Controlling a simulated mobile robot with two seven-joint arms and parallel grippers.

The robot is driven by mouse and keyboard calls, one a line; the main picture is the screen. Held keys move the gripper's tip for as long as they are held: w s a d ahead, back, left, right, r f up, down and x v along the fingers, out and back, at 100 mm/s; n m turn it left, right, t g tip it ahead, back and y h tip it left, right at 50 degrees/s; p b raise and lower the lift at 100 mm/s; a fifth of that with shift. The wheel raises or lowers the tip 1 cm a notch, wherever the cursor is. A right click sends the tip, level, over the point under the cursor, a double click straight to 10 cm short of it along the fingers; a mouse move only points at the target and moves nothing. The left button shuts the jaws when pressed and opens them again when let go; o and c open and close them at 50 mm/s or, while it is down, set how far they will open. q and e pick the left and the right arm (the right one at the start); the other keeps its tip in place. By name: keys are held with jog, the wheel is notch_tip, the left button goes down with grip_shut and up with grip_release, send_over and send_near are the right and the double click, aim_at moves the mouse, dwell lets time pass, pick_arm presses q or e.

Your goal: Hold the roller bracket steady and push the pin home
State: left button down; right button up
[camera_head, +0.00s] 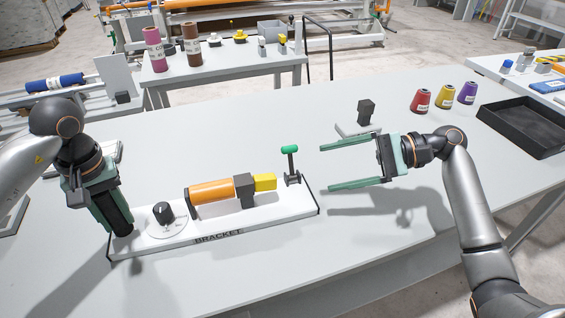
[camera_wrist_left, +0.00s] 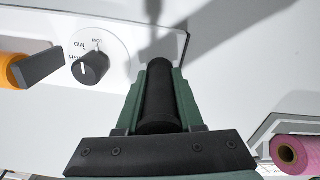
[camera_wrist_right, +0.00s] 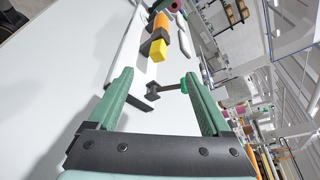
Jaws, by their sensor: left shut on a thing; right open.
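The roller bracket (camera_head: 275,212) is a white base labelled BRACKET, carrying an orange roller (camera_head: 213,190) and a dark block (camera_head: 244,189). The yellow pin (camera_head: 265,182) sticks out of the block's right side; it also shows in the right wrist view (camera_wrist_right: 157,51). My left gripper (camera_head: 122,228) is shut on a black upright handle (camera_wrist_left: 158,95) at the bracket's left end. My right gripper (camera_head: 325,168) is open and empty, right of the pin and apart from it. Its fingers point left toward the bracket's right end. How deep the pin sits is hidden inside the block.
A dial (camera_head: 164,214) and a green-topped lever (camera_head: 290,160) stand on the bracket. A small dark stand (camera_head: 366,112) is behind my right gripper. Cones, including a red one (camera_head: 421,101), and a black tray (camera_head: 525,128) are at right. The front table is clear.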

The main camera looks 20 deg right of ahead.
pick_arm(q)
jog(key=shift+s+f, duration=0.1)
jog(key=shift+f, duration=0.25)
jog(key=c, duration=0.7)
grip_release()
jog(key=shift+c, duration=0.2)
jog(key=shift+o, duration=1.4)
jog(key=shift+r, duration=0.15)
jog(key=shift+r, duration=0.1)
